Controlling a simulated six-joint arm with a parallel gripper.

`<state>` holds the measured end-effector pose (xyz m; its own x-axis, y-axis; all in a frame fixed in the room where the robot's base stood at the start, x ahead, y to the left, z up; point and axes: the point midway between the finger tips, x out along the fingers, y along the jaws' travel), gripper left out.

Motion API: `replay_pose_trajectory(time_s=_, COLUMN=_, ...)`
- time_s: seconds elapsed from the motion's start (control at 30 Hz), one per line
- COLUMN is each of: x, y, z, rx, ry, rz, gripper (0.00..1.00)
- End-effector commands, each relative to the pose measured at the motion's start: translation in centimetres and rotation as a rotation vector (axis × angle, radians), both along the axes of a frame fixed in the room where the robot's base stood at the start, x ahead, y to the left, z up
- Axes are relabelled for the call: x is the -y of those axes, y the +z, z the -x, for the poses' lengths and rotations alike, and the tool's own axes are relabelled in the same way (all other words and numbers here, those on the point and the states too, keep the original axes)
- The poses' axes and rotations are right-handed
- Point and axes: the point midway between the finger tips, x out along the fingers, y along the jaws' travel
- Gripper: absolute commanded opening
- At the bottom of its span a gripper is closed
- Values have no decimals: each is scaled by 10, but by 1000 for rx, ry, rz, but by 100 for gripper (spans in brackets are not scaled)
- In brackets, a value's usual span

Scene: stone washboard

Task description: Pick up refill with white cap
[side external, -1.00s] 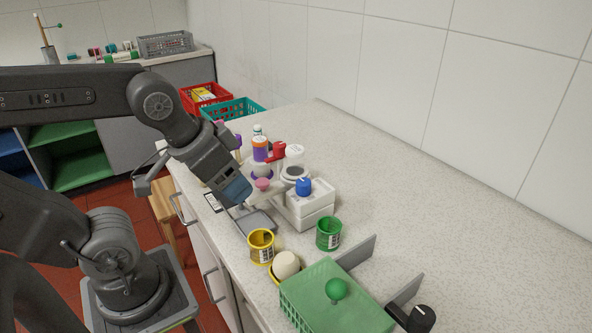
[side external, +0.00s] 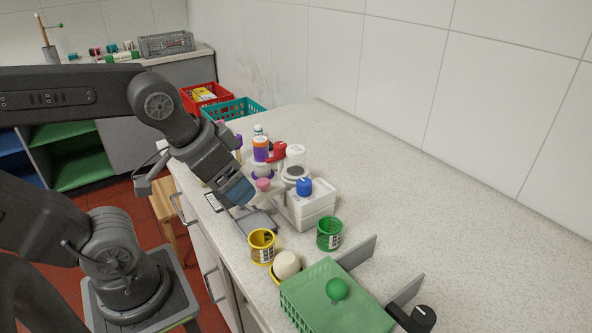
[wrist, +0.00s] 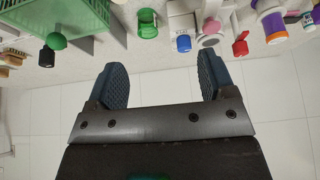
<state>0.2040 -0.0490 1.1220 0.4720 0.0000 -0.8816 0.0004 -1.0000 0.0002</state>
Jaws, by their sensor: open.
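My gripper (side external: 240,193) is open and empty above the front edge of the counter, near the white dispenser stand. In the wrist view its two blue-grey fingers (wrist: 160,78) are wide apart, with only pale surface between them. A white-topped item (side external: 295,152) stands behind the dispenser, beside a red-topped one (side external: 279,150). A small bottle with a light cap (side external: 258,131) stands farther back, behind a purple bottle with an orange cap (side external: 261,148). I cannot tell which of these is the refill with the white cap. My gripper is apart from them.
The white dispenser base with a blue knob (side external: 304,187) stands close by. A yellow cup (side external: 261,246), a green cup (side external: 329,234) and a green basket (side external: 322,312) are nearer the front. Teal (side external: 238,108) and red crates (side external: 187,98) lie behind. The right side of the counter is clear.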

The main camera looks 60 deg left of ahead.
Motion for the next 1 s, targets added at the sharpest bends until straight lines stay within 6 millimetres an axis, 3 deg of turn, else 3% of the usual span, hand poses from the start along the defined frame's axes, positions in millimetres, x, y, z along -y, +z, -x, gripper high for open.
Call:
replay_pose_trajectory(time_s=0.13, x=-3, y=6, z=-9, rx=-24, ry=63, rz=19, gripper=76)
replay_pose_trajectory(time_s=0.23, x=-8, y=18, z=-28, rx=-68, ry=203, rz=58, gripper=76)
replay_pose_trajectory(time_s=0.5, x=-38, y=45, z=-111, rx=-196, ry=830, rz=154, gripper=76)
replay_pose_trajectory(time_s=0.73, x=-64, y=43, z=-174, rx=-204, ry=1333, rz=172, gripper=76)
replay_pose_trajectory(time_s=0.87, x=-73, y=38, z=-192, rx=-185, ry=1495, rz=171, gripper=76)
replay_pose_trajectory(time_s=1.0, x=-77, y=33, z=-199, rx=-175, ry=1564, rz=169, gripper=76)
